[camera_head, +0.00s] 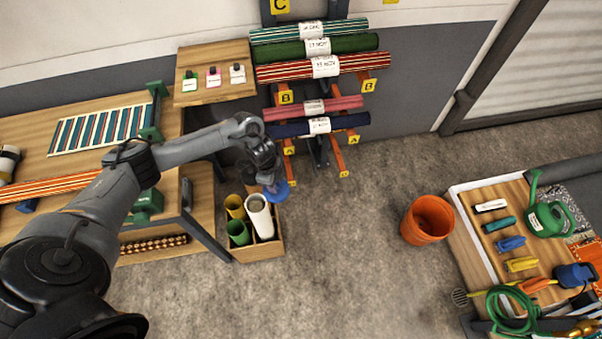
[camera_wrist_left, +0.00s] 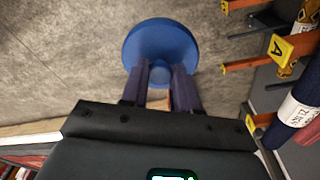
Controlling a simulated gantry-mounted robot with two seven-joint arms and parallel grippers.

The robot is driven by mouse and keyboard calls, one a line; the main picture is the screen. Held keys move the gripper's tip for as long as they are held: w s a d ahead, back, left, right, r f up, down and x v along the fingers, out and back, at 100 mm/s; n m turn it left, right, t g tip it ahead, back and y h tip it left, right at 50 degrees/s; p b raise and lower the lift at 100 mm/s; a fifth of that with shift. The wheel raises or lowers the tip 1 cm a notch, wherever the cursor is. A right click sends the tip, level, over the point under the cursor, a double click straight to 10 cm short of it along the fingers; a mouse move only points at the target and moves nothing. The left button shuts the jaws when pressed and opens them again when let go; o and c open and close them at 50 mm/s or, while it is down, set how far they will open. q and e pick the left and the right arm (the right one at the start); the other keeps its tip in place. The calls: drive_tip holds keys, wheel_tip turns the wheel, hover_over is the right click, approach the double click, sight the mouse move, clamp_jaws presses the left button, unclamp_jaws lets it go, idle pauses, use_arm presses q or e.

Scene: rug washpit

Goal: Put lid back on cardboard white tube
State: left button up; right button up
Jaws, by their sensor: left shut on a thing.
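A white cardboard tube (camera_head: 260,217) stands upright and open at the top in a wooden box (camera_head: 258,251). A yellow tube (camera_head: 235,206) and a green tube (camera_head: 239,233) stand beside it. My left gripper (camera_head: 274,180) is shut on a round blue lid (camera_head: 279,191), held above and slightly to the right of the white tube, apart from it. In the left wrist view the blue lid (camera_wrist_left: 161,47) sits between the two dark fingers (camera_wrist_left: 160,82), its disc facing away from the gripper. My right gripper is not in view.
A rack of rolled rugs (camera_head: 318,68) stands behind the lid. A workbench (camera_head: 80,150) lies left of the box. An orange bucket (camera_head: 427,219) and a tool-covered table (camera_head: 520,240) are at the right. The floor between is clear.

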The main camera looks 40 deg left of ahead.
use_arm(q)
drive_tip(key=shift+s+a+f+b, duration=0.95)
drive_tip(key=shift+a+f+b, duration=0.25)
drive_tip(key=shift+f, duration=0.6)
drive_tip(key=shift+s+a+f+b, duration=1.05)
drive_tip(key=shift+f+b, duration=0.3)
drive_tip(key=shift+f, duration=0.5)
drive_tip(key=shift+s+a+f+b, duration=0.9)
drive_tip(key=shift+a+f+b, duration=0.3)
drive_tip(key=shift+f, duration=0.6)
drive_tip(key=shift+p, duration=0.45)
drive_tip(key=shift+f, duration=0.1)
drive_tip(key=shift+p, duration=0.35)
